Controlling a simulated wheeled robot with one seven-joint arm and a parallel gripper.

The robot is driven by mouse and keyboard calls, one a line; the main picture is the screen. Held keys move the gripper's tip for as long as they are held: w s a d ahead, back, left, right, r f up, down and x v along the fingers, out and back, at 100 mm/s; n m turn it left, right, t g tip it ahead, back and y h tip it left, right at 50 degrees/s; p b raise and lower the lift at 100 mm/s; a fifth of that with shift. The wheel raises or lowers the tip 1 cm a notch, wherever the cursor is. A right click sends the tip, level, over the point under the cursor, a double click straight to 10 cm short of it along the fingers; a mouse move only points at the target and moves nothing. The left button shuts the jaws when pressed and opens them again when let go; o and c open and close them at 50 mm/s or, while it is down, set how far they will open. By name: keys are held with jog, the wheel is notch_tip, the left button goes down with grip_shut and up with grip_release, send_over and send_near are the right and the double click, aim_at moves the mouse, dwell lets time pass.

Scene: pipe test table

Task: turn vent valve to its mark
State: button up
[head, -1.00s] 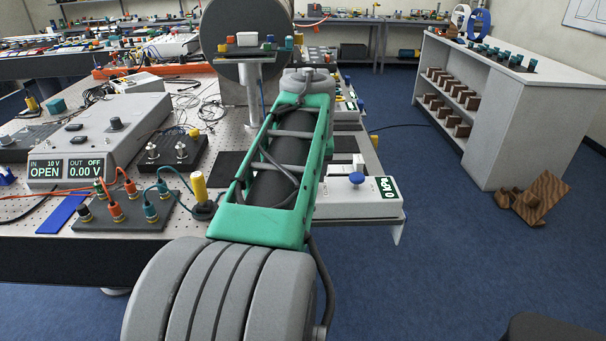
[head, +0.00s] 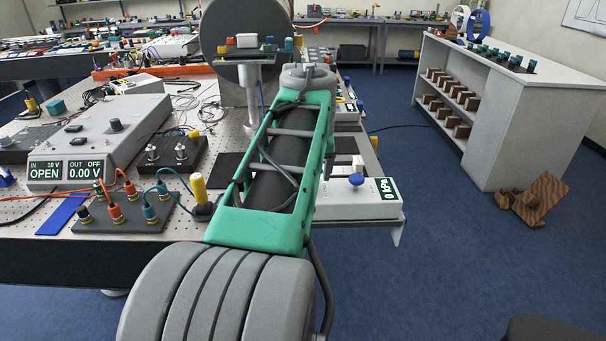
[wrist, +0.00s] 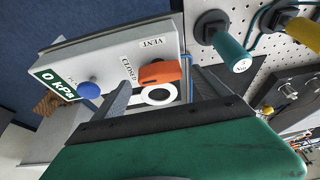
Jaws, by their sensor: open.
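The white pressure box (wrist: 110,55) fills the upper left of the wrist view, with a green display reading 0 kPa (wrist: 52,86) and a blue knob (wrist: 89,90). The orange valve handle (wrist: 160,72) is on this box beside a white ring with a dark centre (wrist: 158,95). The labels CLOSED and VENT are printed near it. My gripper (wrist: 160,82) is open, with one dark finger on each side of the handle; contact cannot be told. In the head view the box (head: 350,208) shows at the table's right edge, with handle and gripper hidden behind my arm.
A teal plug (wrist: 232,55) and a yellow one (wrist: 300,32) stand close beside the box in the wrist view. The power supply (head: 100,135) and the terminal block (head: 122,218) lie left of my arm. Open floor lies right of the table.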

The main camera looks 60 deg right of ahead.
jog(key=p+v, duration=0.1)
jog(key=v, duration=0.5)
jog(key=shift+a+r, duration=0.2)
jog(key=shift+r, duration=0.05)
